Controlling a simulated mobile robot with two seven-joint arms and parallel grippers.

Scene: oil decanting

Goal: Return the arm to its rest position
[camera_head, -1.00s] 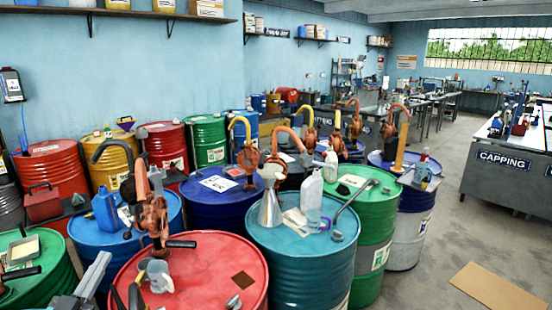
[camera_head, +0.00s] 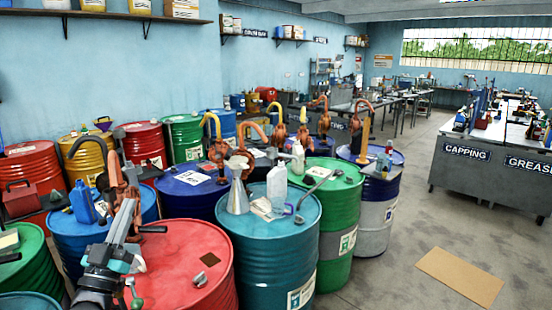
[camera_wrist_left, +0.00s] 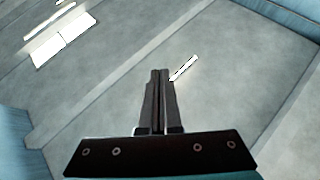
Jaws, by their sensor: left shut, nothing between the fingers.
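My left gripper (camera_head: 127,206) stands in front of the red drum (camera_head: 190,262) at the lower left of the head view, pointing up. In the left wrist view its two fingers (camera_wrist_left: 160,75) are shut together with nothing between them. Behind them that view shows a grey ceiling with bright light panels and strips of blue wall. The arm hides part of the red drum and of the orange pump behind it. My right gripper is not in view.
Drums crowd the left and middle. A teal drum (camera_head: 272,255) holds a metal funnel (camera_head: 238,195) and a whitish jug (camera_head: 277,185). A green drum (camera_head: 340,215) stands beside it. Open floor with a cardboard sheet (camera_head: 460,277) lies right, before the capping bench (camera_head: 465,175).

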